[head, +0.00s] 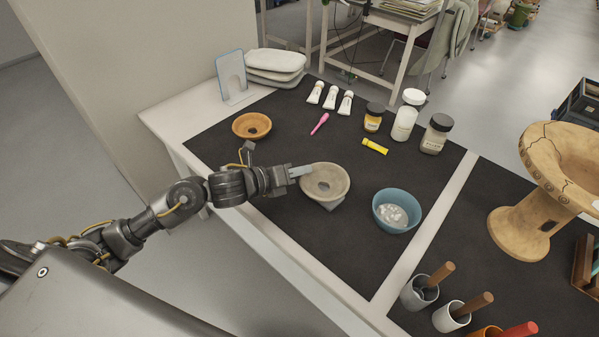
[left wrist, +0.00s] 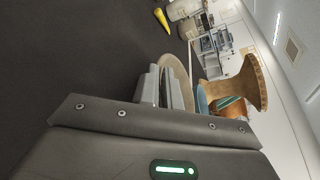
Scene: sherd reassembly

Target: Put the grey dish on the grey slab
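The grey dish (head: 338,174), a shallow beige-grey bowl with a dark round patch in its middle, is over the grey slab (head: 334,206). Only a front corner of the slab shows below the dish; I cannot tell whether they touch. My left gripper (head: 304,170) reaches in from the left and its fingers are on the dish's left rim. In the left wrist view the fingers (left wrist: 163,88) are close together, with the dish's rim (left wrist: 181,70) at them; it looks pinched. My right gripper is not in view.
A blue bowl (head: 397,210) with pale pieces stands right of the dish. An orange-brown dish (head: 252,125) lies behind left. A yellow tube (head: 375,146), a pink tool (head: 320,123) and several jars are farther back. Cups with handled tools stand at front right. The dark mat in front is clear.

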